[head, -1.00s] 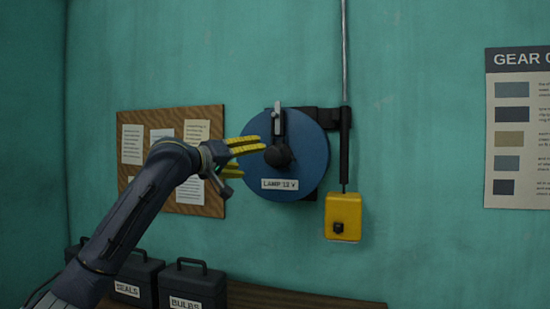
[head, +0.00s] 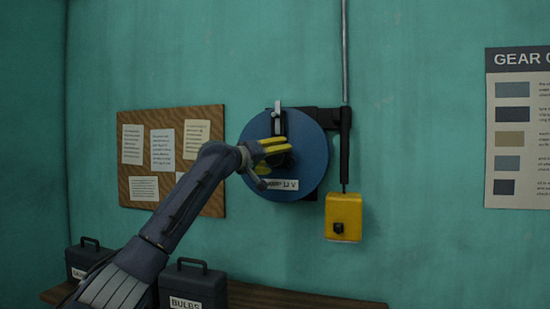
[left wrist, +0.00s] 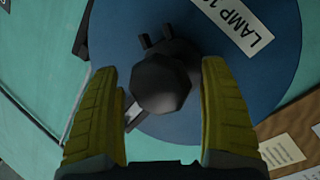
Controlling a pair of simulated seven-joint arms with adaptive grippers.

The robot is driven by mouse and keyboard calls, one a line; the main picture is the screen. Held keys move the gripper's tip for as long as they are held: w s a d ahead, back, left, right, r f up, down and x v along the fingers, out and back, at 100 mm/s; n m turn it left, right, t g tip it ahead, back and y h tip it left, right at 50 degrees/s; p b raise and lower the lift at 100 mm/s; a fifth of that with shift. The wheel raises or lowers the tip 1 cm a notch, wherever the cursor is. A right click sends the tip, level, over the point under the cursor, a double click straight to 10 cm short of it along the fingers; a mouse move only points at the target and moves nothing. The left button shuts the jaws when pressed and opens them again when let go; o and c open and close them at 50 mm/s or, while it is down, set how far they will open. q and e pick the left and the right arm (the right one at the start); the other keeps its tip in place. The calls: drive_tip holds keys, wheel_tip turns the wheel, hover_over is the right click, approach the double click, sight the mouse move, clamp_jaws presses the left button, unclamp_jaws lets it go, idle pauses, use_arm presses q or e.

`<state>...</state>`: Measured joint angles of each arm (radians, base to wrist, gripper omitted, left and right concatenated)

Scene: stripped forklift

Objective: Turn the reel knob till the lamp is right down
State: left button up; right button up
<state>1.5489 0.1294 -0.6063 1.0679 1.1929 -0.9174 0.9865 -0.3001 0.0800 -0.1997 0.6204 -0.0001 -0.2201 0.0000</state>
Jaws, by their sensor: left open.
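The blue round reel (head: 310,160) hangs on the green wall, with a label reading LAMP 12 V. Its dark knob (left wrist: 160,84) sits at the reel's middle; in the head view my gripper mostly hides it. A grey lever (head: 277,118) stands upright above the knob. The yellow lamp (head: 344,214) hangs at the right of the reel, below a black tube (head: 345,150). My left gripper (head: 275,157) is in front of the knob. In the left wrist view its yellow fingers (left wrist: 163,100) are open, one on each side of the knob, with gaps showing. My right gripper is not in view.
A cork board (head: 208,167) with papers is on the wall at left. Dark boxes, one labelled BULBS (head: 195,284), stand on a wooden shelf (head: 290,299) below. A gear chart (head: 518,130) hangs at right. The wall right of the lamp is clear.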

use_arm(q)
drive_tip(key=shift+w+d, duration=0.1)
idle(0.3)
drive_tip(key=c, duration=1.3)
